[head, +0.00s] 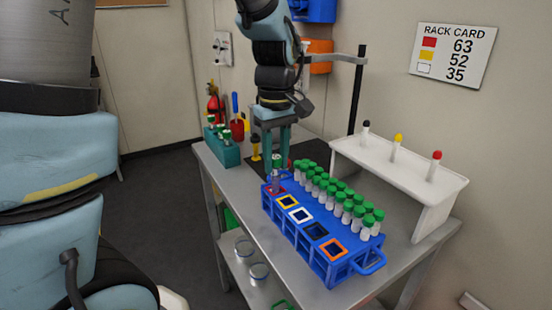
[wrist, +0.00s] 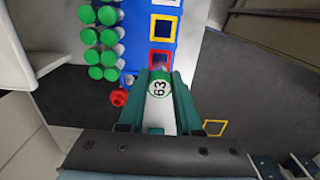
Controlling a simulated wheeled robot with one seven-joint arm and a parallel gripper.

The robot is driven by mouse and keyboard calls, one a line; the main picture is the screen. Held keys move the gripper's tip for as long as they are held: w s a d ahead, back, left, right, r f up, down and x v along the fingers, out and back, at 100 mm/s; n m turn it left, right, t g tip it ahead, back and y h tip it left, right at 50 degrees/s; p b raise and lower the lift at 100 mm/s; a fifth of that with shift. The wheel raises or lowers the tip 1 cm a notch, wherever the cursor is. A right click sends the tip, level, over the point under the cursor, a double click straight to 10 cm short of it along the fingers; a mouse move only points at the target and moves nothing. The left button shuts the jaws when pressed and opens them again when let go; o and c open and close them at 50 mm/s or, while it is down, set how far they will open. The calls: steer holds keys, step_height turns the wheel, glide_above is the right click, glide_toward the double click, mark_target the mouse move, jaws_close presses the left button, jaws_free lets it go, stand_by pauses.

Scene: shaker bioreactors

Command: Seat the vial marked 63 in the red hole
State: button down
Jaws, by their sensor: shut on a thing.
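The vial marked 63 (wrist: 159,89) has a green cap with 63 on it and sits between the two teal fingers of my gripper (wrist: 158,97). In the head view my gripper (head: 277,148) points down at the far left end of the blue rack (head: 305,245), shut on this vial. The clear lower part of the vial (head: 276,182) shows at the red hole (head: 269,188). I cannot tell how far it is in. In the wrist view the red-rimmed hole (wrist: 150,58) lies just beyond the cap, partly hidden by the vial.
The rack holds rows of green-capped vials (head: 345,207) beside the yellow, white, dark and orange-rimmed holes. A white stand (head: 440,193) with three capped vials is behind. A teal holder (head: 231,157) stands left. The rack card (head: 453,55) pairs red with 63.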

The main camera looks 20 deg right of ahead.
mark_target(276, 174)
steer(key=shift+f+b, duration=1)
steer(key=shift+f, duration=1.05)
stand_by(1.7)
steer(key=c, duration=0.5)
jaws_free()
step_height(276, 174, up, 11)
steer(key=shift+f+b, duration=0.1)
steer(key=shift+b, duration=0.55)
